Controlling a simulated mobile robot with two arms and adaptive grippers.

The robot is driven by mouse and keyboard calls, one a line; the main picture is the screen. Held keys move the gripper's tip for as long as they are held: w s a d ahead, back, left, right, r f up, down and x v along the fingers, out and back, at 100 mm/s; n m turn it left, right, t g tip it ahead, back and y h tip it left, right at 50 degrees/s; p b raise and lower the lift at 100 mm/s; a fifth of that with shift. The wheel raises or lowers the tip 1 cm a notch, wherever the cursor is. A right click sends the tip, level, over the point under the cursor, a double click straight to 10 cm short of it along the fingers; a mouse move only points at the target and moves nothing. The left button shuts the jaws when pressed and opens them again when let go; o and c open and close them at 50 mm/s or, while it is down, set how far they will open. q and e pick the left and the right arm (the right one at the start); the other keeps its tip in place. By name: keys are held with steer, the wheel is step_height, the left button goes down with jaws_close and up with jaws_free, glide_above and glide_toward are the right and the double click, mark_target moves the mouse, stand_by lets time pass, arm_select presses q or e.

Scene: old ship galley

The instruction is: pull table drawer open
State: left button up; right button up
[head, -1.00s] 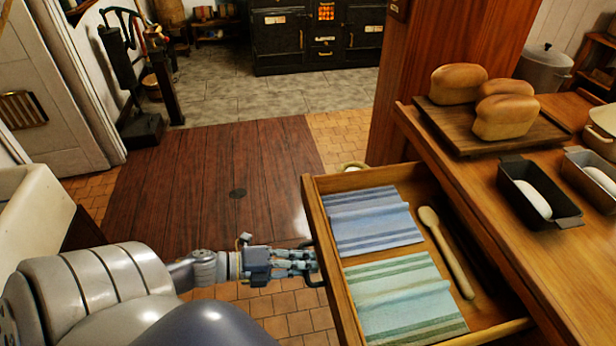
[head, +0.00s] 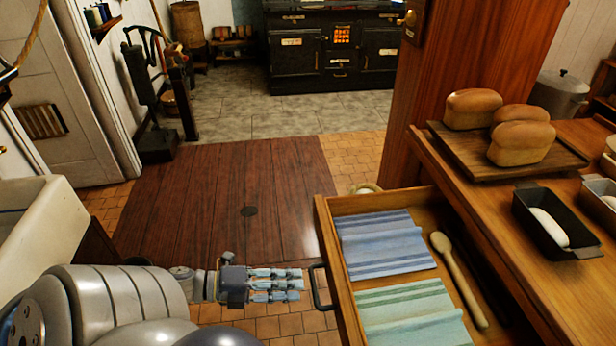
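The table drawer (head: 332,262) stands pulled out from the wooden table (head: 497,238), with its inside showing. It holds a blue striped cloth (head: 384,243), a green striped cloth (head: 410,312) and a wooden spoon (head: 459,279). A dark handle (head: 318,290) is on the drawer's front face. My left gripper (head: 300,284) is just left of the handle, with its fingers pointing right at it. A small gap seems to lie between the fingertips and the handle. The fingers are spread and nothing shows between them. My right gripper is out of view.
Bread loaves on a board (head: 560,158) and dark baking tins (head: 556,224) stand on the table. A wooden door or panel (head: 465,60) rises behind the table. A white sink (head: 40,225) is at the left. The floor left of the drawer is clear.

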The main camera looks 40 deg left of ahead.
arm_select(q)
steer(key=shift+v, duration=2.75)
